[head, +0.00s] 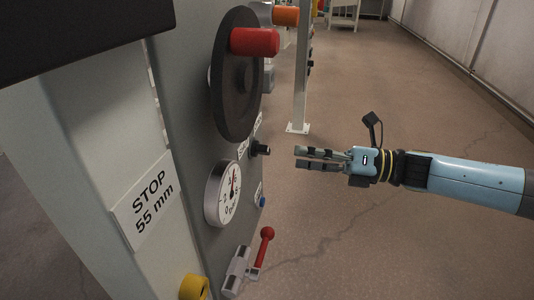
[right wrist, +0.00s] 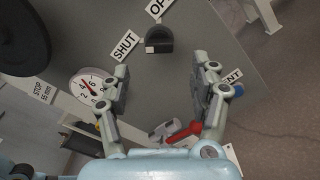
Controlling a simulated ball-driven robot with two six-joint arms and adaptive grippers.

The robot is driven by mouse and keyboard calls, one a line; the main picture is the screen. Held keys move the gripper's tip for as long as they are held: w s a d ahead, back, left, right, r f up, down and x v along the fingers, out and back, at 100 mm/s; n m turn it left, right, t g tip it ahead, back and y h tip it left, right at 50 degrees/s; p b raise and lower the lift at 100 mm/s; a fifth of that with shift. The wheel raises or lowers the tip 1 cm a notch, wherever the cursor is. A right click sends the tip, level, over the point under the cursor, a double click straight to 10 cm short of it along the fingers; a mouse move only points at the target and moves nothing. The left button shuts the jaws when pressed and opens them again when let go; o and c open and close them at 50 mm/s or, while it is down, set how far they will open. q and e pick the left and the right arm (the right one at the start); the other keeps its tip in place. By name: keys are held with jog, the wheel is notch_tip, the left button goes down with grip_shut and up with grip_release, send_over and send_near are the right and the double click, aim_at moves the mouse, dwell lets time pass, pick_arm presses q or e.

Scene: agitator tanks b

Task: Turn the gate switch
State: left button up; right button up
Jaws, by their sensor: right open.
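The gate switch is a small black knob (head: 259,149) on the grey panel, just below the handwheel. In the right wrist view the knob (right wrist: 159,38) sits between a SHUT label (right wrist: 124,47) on its left and a partly cut-off OPEN label (right wrist: 158,7) above it. I cannot tell surely which way its pointer faces. My right gripper (head: 299,158) is open and empty, to the right of the knob and apart from it, fingers towards the panel. In the wrist view its fingertips (right wrist: 163,73) spread below the knob. My left gripper is not in view.
A black handwheel (head: 240,85) with a red handle (head: 255,42) stands above the knob. A white post (head: 300,90) stands behind. The floor to the right is clear.

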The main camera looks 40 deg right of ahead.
aim_at(269, 150)
jog(key=x, duration=0.7)
jog(key=shift+w+a+b, duration=0.15)
jog(key=shift+w+b, duration=0.1)
jog(key=shift+b, duration=0.15)
jog(key=shift+w+a, duration=0.3)
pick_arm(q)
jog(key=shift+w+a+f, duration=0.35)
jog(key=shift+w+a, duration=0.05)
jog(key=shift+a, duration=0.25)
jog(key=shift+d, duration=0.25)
pick_arm(e)
jog(key=shift+c, duration=0.4)
jog(key=c, duration=1.1)
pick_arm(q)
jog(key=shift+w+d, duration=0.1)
